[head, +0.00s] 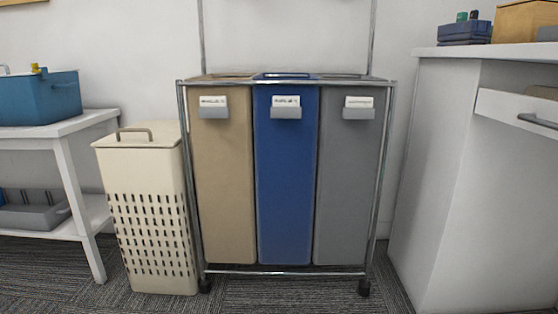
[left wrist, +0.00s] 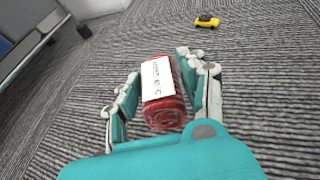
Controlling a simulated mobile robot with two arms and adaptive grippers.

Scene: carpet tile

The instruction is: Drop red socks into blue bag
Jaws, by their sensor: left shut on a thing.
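The blue bag (head: 286,180) hangs in the middle of a wheeled metal frame in the head view, between a tan bag (head: 224,185) and a grey bag (head: 345,185). A white label is on its upper front. In the left wrist view, the red socks (left wrist: 163,112) are a rolled red bundle with a white label. My left gripper (left wrist: 160,88) is shut on the red socks, with one finger at each side, above the carpet. Neither gripper shows in the head view, and my right gripper is in no view.
A cream hamper (head: 150,220) with a lid stands left of the frame. A white table (head: 70,135) with a blue bin is at far left, and a white cabinet (head: 450,190) is at right. A yellow toy car (left wrist: 207,21) lies on the carpet.

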